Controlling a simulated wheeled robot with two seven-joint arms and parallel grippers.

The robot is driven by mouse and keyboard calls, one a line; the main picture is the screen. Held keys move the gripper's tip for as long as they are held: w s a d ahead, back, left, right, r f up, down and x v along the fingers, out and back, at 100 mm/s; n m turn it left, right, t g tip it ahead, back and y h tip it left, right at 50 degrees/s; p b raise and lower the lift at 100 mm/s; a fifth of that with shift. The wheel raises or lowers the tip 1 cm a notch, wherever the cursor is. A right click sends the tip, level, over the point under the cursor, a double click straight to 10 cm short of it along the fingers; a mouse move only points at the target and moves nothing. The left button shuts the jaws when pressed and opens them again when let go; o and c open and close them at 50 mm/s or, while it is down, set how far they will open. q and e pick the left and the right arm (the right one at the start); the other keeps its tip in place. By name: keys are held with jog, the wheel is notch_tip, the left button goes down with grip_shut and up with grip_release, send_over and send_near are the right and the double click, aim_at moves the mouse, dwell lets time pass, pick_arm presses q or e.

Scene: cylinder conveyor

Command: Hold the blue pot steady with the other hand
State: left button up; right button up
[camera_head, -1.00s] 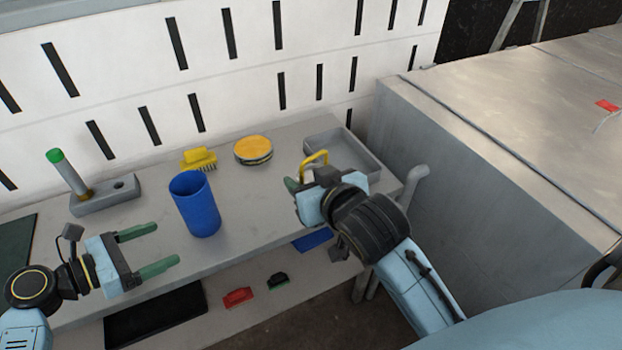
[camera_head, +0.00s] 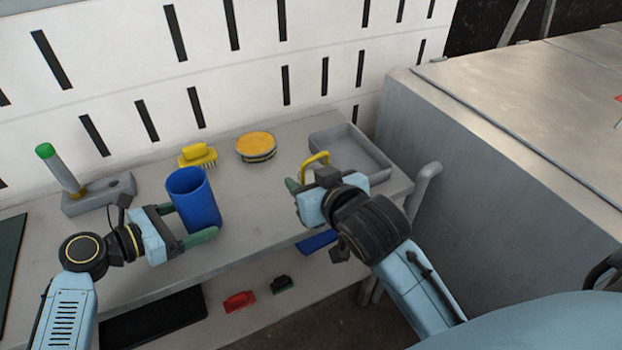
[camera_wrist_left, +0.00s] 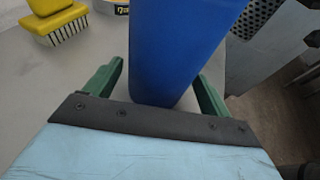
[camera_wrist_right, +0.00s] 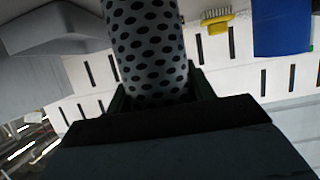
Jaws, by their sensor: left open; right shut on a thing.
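The blue pot (camera_head: 197,200) stands upright on the grey bench, its open top facing up. It fills the middle of the left wrist view (camera_wrist_left: 182,40). My left gripper (camera_head: 194,220) is open, with one green finger on each side of the pot's lower part. Whether the fingers touch it I cannot tell. My right gripper (camera_head: 300,187) is shut on a grey cylinder with dark holes, which shows in the right wrist view (camera_wrist_right: 150,45). In the head view my wrist mostly hides that cylinder; a yellow handle (camera_head: 315,158) shows above the gripper.
Behind the pot are a yellow brush (camera_head: 197,155) and a round yellow-topped tin (camera_head: 256,146). A grey block (camera_head: 98,195) with a green-tipped rod stands left. A grey tray (camera_head: 350,150) sits at the right end. A lower shelf holds a red item (camera_head: 239,301) and a black item.

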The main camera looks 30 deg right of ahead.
pick_arm(q)
jog(key=shift+w+d+f, duration=0.15)
jog(key=shift+d, duration=0.35)
jog(key=c, duration=1)
pick_arm(e)
jog(key=shift+w, duration=0.1)
jog(key=w+a+r+n+y, duration=0.3)
jog(key=w+a+r, duration=0.25)
jog(key=a, duration=0.35)
notch_tip(320, 180, up, 6)
jog(key=n+g+y, duration=0.1)
jog(key=n+y, duration=0.1)
jog(key=y, duration=0.1)
send_over(196, 204)
jog(key=w+d, duration=0.2)
jog(key=d, duration=0.2)
jog(key=w+a+r+n+g+y, duration=0.1)
jog(key=w+a, duration=0.2)
jog(key=a, duration=0.2)
notch_tip(196, 204, down, 10)
jog(key=shift+r, duration=0.2)
